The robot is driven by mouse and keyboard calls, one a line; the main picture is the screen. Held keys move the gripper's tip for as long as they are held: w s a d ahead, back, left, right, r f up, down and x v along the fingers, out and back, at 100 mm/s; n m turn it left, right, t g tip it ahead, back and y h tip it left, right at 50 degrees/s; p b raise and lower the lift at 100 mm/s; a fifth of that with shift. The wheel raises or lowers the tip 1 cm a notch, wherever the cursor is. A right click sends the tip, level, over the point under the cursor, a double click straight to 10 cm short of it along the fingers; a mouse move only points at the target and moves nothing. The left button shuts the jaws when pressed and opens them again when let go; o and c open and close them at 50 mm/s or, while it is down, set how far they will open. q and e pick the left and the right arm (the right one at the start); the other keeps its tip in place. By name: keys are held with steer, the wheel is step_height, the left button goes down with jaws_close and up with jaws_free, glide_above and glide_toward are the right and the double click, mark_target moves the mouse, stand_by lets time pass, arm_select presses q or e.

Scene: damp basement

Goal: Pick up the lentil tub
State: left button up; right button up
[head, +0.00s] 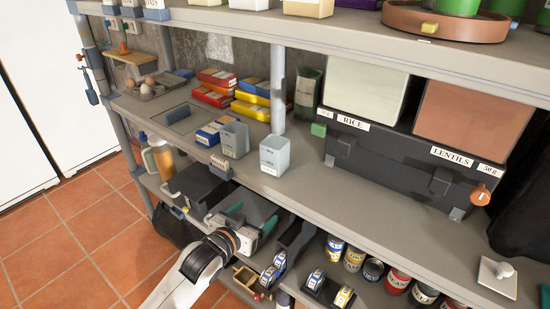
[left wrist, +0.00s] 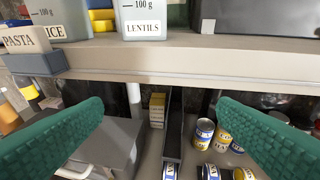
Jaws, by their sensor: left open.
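The lentil tub (head: 274,156) is a small pale grey tub standing upright near the front edge of the middle shelf in the head view. In the left wrist view its front (left wrist: 142,12) reads "LENTILS" and "100 g", and its top is cut off. My left gripper (head: 252,217) is below and in front of that shelf edge, lower than the tub and apart from it. Its green fingers are spread wide and empty in the left wrist view (left wrist: 160,125). My right gripper is not in view.
A similar rice tub (head: 234,139) stands left of the lentil tub, with a pasta tag (left wrist: 32,40) at the shelf edge. A large bin (head: 474,113) at right is also labelled lentils. Several cans (head: 354,258) fill the lower shelf.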

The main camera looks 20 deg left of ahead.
mark_target(270, 165)
arm_select(q)
steer(key=w+r+t, duration=0.1)
steer(key=w+r, duration=0.1)
steer(key=w+r+t+h, duration=0.1)
steer(key=w+r, duration=0.3)
steer(key=shift+w+a+r+m+t+h, duration=0.25)
steer(key=shift+a+r+m+t+h, duration=0.05)
steer(key=shift+a+t+h, duration=0.1)
steer(key=p+x, duration=0.1)
steer(key=x, duration=0.4)
steer(key=shift+w+d, duration=0.1)
steer(key=shift+w, duration=0.55)
steer(key=x, duration=0.4)
steer(key=shift+w+a+r+p, duration=0.15)
steer(key=shift+a+r+p, duration=0.05)
steer(key=shift+p, duration=0.2)
steer(key=shift+w+d, duration=0.1)
steer(key=shift+w, duration=0.2)
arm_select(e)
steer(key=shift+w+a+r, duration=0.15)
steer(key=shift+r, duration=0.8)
arm_select(q)
steer(key=c, duration=1.1)
